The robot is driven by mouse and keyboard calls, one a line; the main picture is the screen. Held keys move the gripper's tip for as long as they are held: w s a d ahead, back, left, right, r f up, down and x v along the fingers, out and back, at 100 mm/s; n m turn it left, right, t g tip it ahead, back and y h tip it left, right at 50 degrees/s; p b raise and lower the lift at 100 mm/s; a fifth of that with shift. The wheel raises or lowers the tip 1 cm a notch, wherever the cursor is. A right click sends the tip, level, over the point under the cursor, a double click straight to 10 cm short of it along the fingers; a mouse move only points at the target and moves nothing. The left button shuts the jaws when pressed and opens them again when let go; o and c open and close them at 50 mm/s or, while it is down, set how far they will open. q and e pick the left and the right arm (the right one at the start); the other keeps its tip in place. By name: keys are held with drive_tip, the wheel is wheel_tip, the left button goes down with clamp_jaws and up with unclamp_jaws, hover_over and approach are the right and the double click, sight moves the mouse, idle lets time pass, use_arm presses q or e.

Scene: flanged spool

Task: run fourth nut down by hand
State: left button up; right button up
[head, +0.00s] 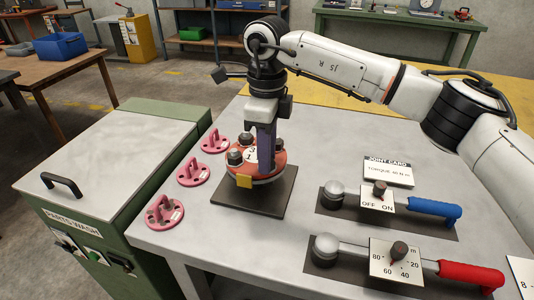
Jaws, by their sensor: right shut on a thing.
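The flanged spool (268,173) has a red-orange round top and stands upright on a dark square plate (232,196). Dark nuts show on its flange, one at the left (235,157) and one at the back left (246,139). A white label with numbers lies between them, and a yellow tag (244,181) is on the front rim. My right gripper (266,148) points straight down over the right part of the flange. It is shut on a nut, which its fingers mostly hide. My left gripper is not in view.
Three pink lockout-like pieces (164,211) stand along the table's left edge. A parts-wash cabinet (120,150) adjoins the table at left.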

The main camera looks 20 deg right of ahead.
drive_tip(key=shift+r, duration=0.1)
idle(0.3)
drive_tip(key=o, duration=1)
drive_tip(key=shift+o, duration=0.2)
wheel_tip(320, 180, up, 10)
drive_tip(key=shift+r, duration=0.15)
